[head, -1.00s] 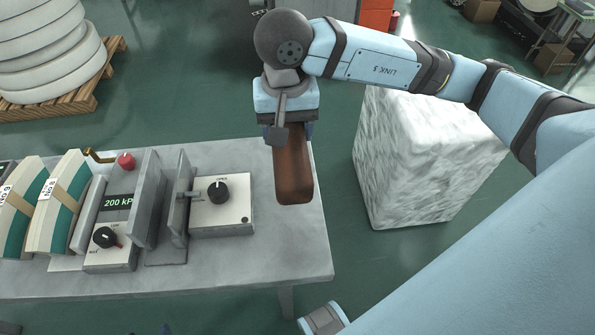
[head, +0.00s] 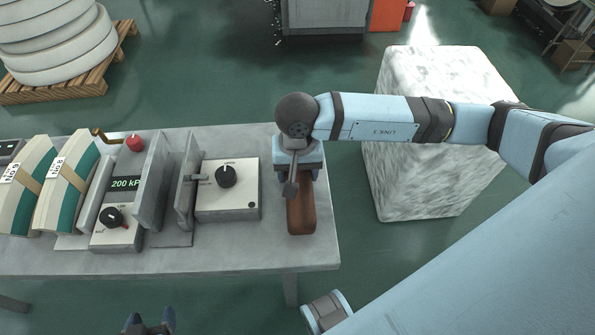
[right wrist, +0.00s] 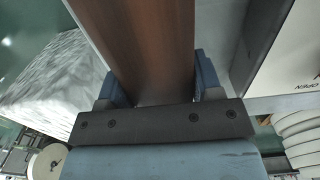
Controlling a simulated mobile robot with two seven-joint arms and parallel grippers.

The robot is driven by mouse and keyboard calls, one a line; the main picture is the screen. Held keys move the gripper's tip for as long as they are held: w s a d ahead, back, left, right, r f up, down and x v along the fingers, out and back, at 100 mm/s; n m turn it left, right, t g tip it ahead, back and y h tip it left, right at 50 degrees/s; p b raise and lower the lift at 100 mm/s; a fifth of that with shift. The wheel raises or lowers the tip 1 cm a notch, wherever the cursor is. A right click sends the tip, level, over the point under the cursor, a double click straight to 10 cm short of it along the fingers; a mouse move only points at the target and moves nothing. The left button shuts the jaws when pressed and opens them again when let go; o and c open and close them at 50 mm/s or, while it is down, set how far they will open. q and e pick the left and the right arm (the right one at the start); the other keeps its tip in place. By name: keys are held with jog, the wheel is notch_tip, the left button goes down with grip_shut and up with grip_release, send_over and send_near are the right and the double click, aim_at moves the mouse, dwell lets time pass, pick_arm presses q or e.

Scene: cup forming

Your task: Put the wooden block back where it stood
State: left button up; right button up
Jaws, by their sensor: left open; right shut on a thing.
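The wooden block (head: 301,214) is brown and long, at the right end of the grey table (head: 270,258). My right gripper (head: 299,178) is above the block and shut on it; the block hangs down from the jaws. In the right wrist view the block (right wrist: 150,45) runs between the two blue fingers (right wrist: 154,90). I cannot tell whether its lower end touches the table top. My left gripper (head: 150,325) shows at the bottom edge of the head view, open and empty, in front of the table.
Left of the block stands a control box with a black knob (head: 226,177). Further left are upright grey plates (head: 152,185), a 200 kPa panel (head: 122,184) and packed stacks (head: 65,195). A white wrapped cube (head: 415,185) stands right of the table.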

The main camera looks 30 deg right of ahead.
jog(key=shift+f, duration=0.35)
jog(key=shift+f+b, duration=0.2)
jog(key=shift+b, duration=0.1)
jog(key=o, duration=1.3)
jog(key=shift+r, duration=0.1)
jog(key=shift+r, duration=0.1)
